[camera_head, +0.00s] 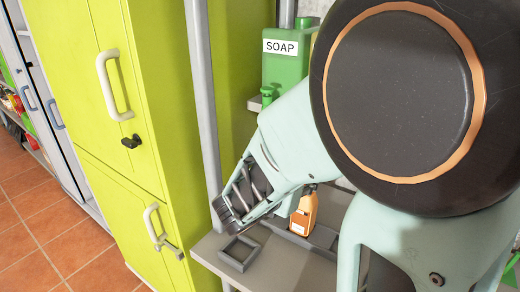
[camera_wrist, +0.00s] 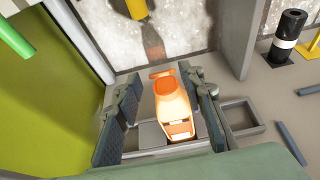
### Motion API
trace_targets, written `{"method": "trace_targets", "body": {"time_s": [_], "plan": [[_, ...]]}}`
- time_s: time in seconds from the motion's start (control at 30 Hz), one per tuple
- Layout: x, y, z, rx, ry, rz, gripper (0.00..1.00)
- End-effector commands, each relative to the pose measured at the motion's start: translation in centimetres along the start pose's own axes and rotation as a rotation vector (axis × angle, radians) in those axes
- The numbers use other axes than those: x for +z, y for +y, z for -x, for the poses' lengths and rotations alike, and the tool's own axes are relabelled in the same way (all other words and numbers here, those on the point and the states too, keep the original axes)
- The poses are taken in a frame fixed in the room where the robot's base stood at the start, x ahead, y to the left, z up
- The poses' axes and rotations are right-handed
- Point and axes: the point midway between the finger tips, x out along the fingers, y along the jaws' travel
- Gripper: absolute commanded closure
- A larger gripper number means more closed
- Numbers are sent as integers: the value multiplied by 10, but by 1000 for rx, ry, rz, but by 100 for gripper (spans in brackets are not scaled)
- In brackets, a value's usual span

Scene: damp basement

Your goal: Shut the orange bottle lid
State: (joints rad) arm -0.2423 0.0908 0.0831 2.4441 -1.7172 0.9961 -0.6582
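The orange bottle (camera_head: 303,215) with a pale label stands on a grey shelf (camera_head: 212,248) in the head view, to the right of my gripper (camera_head: 232,206) and partly behind the arm. In the wrist view the orange bottle (camera_wrist: 172,108) appears between the two fingers of my gripper (camera_wrist: 160,92), with space on the left side and the right finger close to it. I cannot tell whether that finger touches it. My gripper is open. The lid's position is too small to make out clearly.
A small square grey frame (camera_head: 240,253) lies on the shelf by the bottle. A vertical grey pipe (camera_head: 203,90) and a lime-green cabinet (camera_head: 170,60) are close on the left. A black cylinder (camera_wrist: 289,32) stands at the wrist view's upper right.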

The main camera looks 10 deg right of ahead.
Motion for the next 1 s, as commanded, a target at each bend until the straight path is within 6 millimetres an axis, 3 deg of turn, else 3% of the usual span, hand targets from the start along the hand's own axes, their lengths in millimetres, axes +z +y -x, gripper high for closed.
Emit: {"method": "trace_targets", "body": {"time_s": [0.13, 0.43, 0.77, 1.0], "plan": [[0, 0, -10, -1, -1, 0, 64], [1, 0, -12, 0, 0, 1, 65], [0, 0, -11, 0, 0, 0, 100], [-1, 0, -12, 0, -7, 1, 100]]}}
